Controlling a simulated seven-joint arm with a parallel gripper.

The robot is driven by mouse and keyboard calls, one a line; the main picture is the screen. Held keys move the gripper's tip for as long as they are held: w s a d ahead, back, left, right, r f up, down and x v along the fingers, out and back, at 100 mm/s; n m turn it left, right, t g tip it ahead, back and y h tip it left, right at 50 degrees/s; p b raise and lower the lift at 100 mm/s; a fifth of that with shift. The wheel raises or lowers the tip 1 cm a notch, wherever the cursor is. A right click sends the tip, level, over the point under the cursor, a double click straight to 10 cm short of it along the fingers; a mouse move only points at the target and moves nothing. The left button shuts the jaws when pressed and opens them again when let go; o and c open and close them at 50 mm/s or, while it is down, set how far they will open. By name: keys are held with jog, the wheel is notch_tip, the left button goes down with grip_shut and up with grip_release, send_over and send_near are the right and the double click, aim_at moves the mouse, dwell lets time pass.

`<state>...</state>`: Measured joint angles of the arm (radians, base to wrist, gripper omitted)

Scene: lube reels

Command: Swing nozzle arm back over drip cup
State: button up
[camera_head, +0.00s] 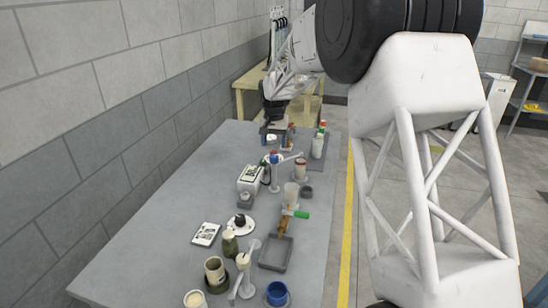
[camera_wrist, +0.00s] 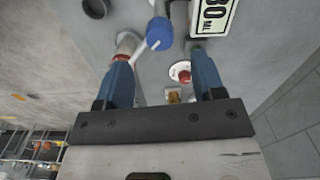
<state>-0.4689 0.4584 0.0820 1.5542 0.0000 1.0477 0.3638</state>
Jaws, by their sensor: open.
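A post with a blue cap (camera_head: 274,155) stands past the middle of the table; a thin white nozzle arm (camera_head: 290,157) reaches right from it toward a pale, red-banded container (camera_head: 300,170). In the wrist view the blue cap (camera_wrist: 159,34) lies beyond the fingertips, and the white arm (camera_wrist: 140,52) slants down-left toward the left finger, which partly hides that container. My gripper (camera_wrist: 163,62) is open with nothing held between its blue fingers. In the head view my gripper (camera_head: 275,130) is just behind the post. A small dark cup (camera_head: 307,192) stands nearer; I cannot tell whether it is the drip cup.
A white labelled box (camera_head: 249,179) stands left of the post. A red-and-white round piece (camera_wrist: 180,72) shows between my fingers, below them. Several bottles (camera_head: 318,145) stand on the right. A grey tray (camera_head: 275,265) and a blue cup (camera_head: 277,293) are nearer.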

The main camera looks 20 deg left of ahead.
aim_at(274, 156)
jog(key=shift+f, duration=3.3)
jog(key=shift+c, duration=0.4)
grip_shut()
